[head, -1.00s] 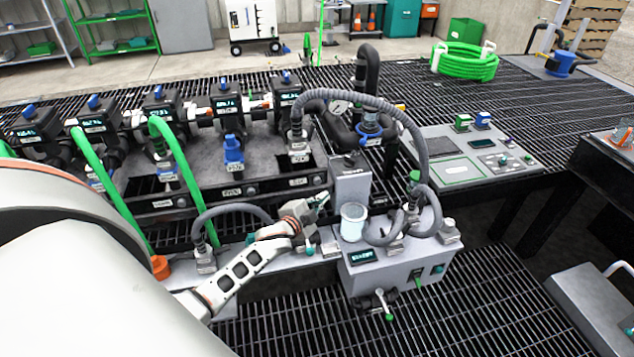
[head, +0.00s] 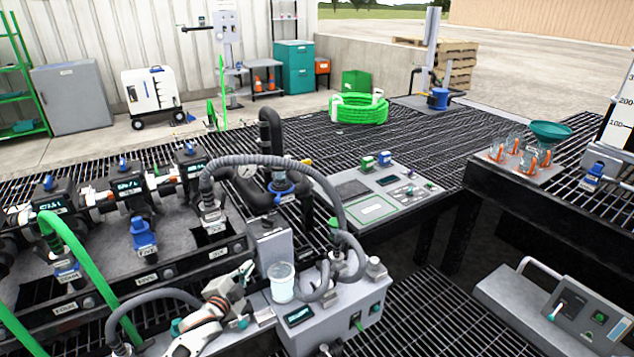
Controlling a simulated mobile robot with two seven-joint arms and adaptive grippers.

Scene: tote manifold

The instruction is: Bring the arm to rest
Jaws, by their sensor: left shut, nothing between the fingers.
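My left arm enters at the bottom left of the head view. Its white and dark wrist leads up to my left gripper (head: 243,276). The gripper is shut and empty. It is beside the grey pump box (head: 335,312) and the clear cup (head: 281,283), to their left. I cannot tell if it touches anything. My right gripper is not in view.
A corrugated grey hose (head: 325,182) arches over the small grey box (head: 270,248). A control panel (head: 385,198) lies at the right. Bare grating (head: 420,140) lies behind it.

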